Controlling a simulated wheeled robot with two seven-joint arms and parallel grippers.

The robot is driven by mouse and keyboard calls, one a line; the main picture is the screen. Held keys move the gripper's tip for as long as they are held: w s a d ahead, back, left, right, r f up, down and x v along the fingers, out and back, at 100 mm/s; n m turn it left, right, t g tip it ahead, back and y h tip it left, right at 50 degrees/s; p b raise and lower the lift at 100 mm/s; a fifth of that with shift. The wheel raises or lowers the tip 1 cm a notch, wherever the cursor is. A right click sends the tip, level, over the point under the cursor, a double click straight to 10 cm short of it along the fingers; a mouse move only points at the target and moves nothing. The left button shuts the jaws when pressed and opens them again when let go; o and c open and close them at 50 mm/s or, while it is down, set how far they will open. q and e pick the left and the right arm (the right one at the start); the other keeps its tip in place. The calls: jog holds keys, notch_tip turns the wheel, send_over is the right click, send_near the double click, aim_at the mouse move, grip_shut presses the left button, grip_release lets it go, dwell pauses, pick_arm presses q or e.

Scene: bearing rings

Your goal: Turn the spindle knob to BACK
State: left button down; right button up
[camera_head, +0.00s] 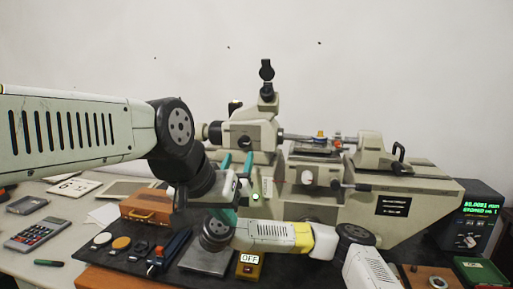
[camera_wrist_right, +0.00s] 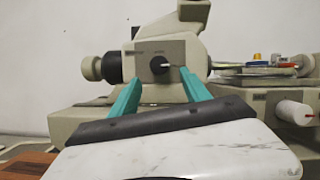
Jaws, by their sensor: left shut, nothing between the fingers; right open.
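The spindle knob (camera_wrist_right: 159,65) is a small black round knob with a pale mark pointing right, on the front of the machine's beige headstock block (camera_wrist_right: 190,52). In the head view the knob (camera_head: 244,142) shows as a dark spot. My right gripper (camera_head: 238,157) is open with teal fingers pointing at the headstock. In the right wrist view its fingertips (camera_wrist_right: 160,77) stand either side of and just below the knob; I cannot tell whether they touch it. The labels beside the knob are unreadable. My left gripper (camera_head: 229,214) is shut and empty, lower down in front of the machine.
A dark mat carries an orange-brown box (camera_head: 147,205), several small discs and a yellow box with an OFF sign (camera_head: 249,259). A calculator (camera_head: 35,233) lies at left. A green digital readout (camera_head: 482,215) stands at right. The machine's table (camera_head: 318,150) lies right of the headstock.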

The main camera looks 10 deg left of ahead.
aim_at(243, 145)
jog(key=x, duration=0.6)
jog(key=shift+w+r, duration=0.15)
jog(key=shift+w, duration=0.15)
grip_shut()
